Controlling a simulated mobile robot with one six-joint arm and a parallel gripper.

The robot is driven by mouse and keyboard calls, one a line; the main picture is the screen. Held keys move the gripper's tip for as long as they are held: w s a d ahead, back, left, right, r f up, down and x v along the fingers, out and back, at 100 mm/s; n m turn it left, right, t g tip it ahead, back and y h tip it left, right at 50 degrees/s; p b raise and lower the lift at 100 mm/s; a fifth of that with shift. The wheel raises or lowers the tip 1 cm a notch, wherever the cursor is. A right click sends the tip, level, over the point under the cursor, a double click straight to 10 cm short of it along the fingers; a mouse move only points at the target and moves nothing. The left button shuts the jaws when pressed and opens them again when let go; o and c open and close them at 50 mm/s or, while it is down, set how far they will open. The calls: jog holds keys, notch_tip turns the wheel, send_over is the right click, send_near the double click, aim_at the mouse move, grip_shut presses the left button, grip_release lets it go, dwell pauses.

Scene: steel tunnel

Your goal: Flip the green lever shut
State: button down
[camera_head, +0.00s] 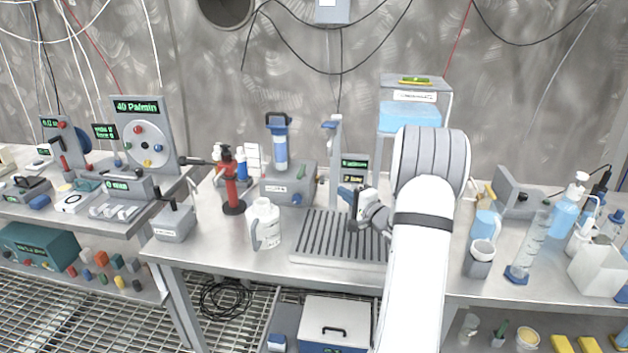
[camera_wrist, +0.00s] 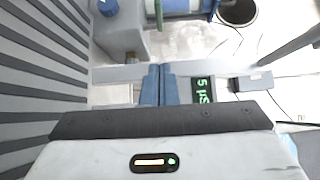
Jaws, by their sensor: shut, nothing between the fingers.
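A grey box with a blue filter housing (camera_head: 281,148) stands behind the slotted drain board, with small fittings too small to identify. In the wrist view, part of a blue and clear cylinder (camera_wrist: 180,6) shows at the top, beside a grey box (camera_wrist: 122,32) with a blue knob. My gripper (camera_head: 346,192) is over the right part of the drain board, near the upright post. In the wrist view, its blue fingers (camera_wrist: 159,70) are together with nothing between them.
The slotted drain board (camera_head: 325,242) lies below my gripper. A grey upright post (camera_head: 335,160) and small green-text displays (camera_head: 353,170) stand behind it. A white jug (camera_head: 264,225) and a red stand (camera_head: 230,180) are to the left. Bottles and a cylinder (camera_head: 527,245) are to the right.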

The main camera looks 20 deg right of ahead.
jog(key=w+a, duration=0.1)
jog(key=w, duration=0.3)
jog(key=w+a, duration=0.2)
jog(key=w, duration=0.2)
jog(key=w+a, duration=0.2)
jog(key=w, duration=0.2)
jog(key=shift+a+p, duration=0.15)
jog(key=shift+p, duration=0.25)
